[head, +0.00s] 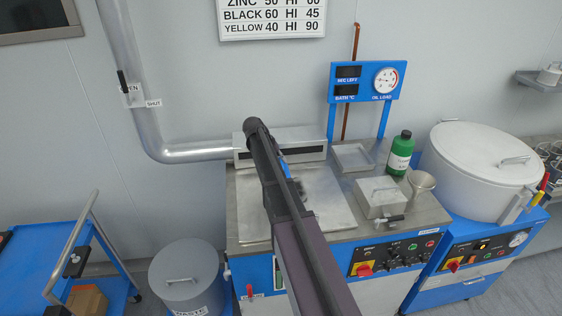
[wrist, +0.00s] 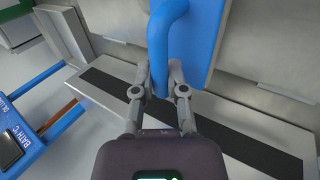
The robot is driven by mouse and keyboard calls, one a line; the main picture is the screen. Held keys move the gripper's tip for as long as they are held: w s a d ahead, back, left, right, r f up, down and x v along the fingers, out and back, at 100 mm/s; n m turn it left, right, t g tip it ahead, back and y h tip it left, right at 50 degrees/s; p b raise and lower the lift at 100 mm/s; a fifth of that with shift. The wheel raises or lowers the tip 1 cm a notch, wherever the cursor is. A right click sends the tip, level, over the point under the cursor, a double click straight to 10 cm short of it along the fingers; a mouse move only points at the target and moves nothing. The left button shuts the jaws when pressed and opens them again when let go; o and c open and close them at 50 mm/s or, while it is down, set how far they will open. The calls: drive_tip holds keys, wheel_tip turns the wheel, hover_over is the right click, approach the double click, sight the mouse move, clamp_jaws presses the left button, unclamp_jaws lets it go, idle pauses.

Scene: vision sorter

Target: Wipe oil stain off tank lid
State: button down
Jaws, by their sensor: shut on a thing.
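My gripper (wrist: 165,85) is shut on a blue handle (wrist: 168,35), which seems joined to a flat blue plate (wrist: 208,35); the far end of this blue tool is cut off by the wrist view's top edge. A sliver of blue also shows beside my arm in the head view (head: 285,169). The tank lid (head: 327,206) is a flat grey metal sheet on top of the blue machine, partly behind my arm. A small dark patch shows beside my arm over the lid; I cannot tell whether it is a stain. Contact between tool and lid is hidden.
A slotted metal hood (head: 307,150) stands behind the lid. To the right are a small metal box (head: 380,197), a green bottle (head: 400,152), a funnel (head: 421,184) and a large round white vessel (head: 480,165). A waste bin (head: 186,280) and blue cart (head: 45,245) stand left.

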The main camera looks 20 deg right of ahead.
drive_tip(key=shift+f+b, duration=0.95)
drive_tip(key=shift+f, duration=0.05)
idle(0.4)
drive_tip(key=shift+s, duration=0.15)
drive_tip(key=shift+s+a+r, duration=0.1)
drive_tip(key=shift+s+a, duration=0.15)
drive_tip(key=shift+s, duration=0.5)
drive_tip(key=shift+s+a, duration=0.25)
drive_tip(key=shift+s, duration=0.5)
drive_tip(key=shift+s+a, duration=0.25)
drive_tip(key=shift+s, duration=0.6)
drive_tip(key=shift+s+a, duration=0.2)
drive_tip(key=shift+s, duration=0.6)
drive_tip(key=shift+s, duration=0.1)
